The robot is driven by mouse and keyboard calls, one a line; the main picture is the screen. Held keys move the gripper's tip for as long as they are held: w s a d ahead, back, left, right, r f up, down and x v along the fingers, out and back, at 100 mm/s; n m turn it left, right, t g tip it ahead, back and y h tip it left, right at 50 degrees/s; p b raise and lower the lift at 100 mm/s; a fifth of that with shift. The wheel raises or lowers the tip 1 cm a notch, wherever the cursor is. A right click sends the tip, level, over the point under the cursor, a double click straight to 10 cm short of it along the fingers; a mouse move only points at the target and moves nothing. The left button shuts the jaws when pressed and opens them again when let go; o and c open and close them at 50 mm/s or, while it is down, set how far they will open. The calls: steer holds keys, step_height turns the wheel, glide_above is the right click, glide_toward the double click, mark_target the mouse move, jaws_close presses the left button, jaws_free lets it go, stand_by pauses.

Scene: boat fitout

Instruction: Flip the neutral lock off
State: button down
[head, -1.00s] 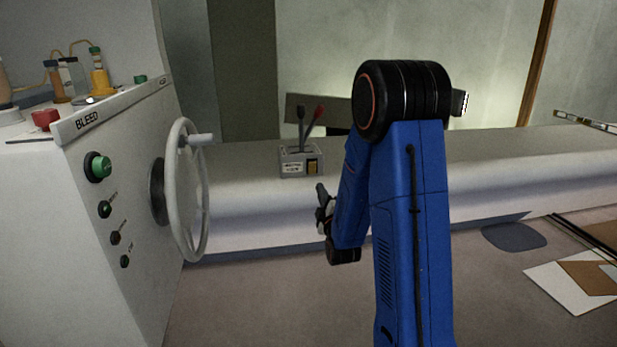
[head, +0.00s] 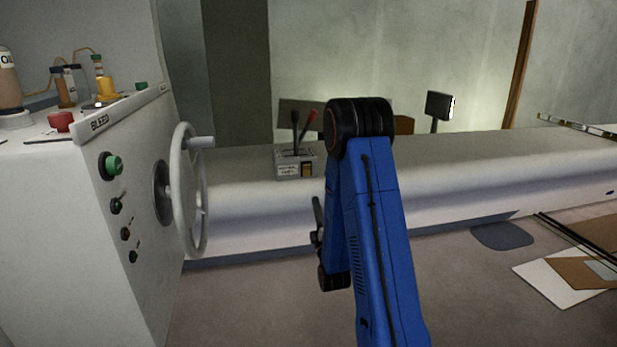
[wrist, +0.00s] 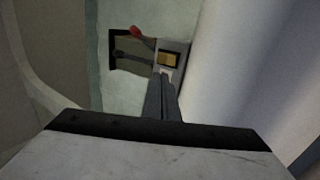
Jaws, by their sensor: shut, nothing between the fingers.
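The control box (head: 295,164) is small and grey and sits on the long pale bench, left of my arm in the head view. It carries a black lever, a red-tipped lever (head: 309,125), a labelled plate and a yellow-orange rocker, the neutral lock (head: 307,170). In the wrist view the lock (wrist: 169,60) shows just beyond my fingertips, and the red knob (wrist: 136,31) is up and left of it. My gripper (wrist: 162,80) is shut and empty, pointing at the box face. In the head view my gripper (head: 317,210) hangs below and in front of the box. Contact with the lock cannot be told.
A white console (head: 80,230) with a grey handwheel (head: 188,190) and green knobs stands at left. The long bench (head: 440,175) runs across behind my arm. A dark mat (head: 502,236) and flat boards (head: 560,285) lie on the floor at right.

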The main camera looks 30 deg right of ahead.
mark_target(307, 167)
steer(key=shift+w, duration=0.1)
steer(key=x, duration=1.3)
steer(key=shift+w+d+r, duration=0.15)
steer(key=shift+w+r, duration=0.1)
steer(key=shift+w, duration=0.1)
steer(key=shift+w+r+g, duration=0.2)
steer(key=shift+r+g, duration=0.05)
steer(key=shift+g, duration=0.05)
steer(key=shift+s+f, duration=0.1)
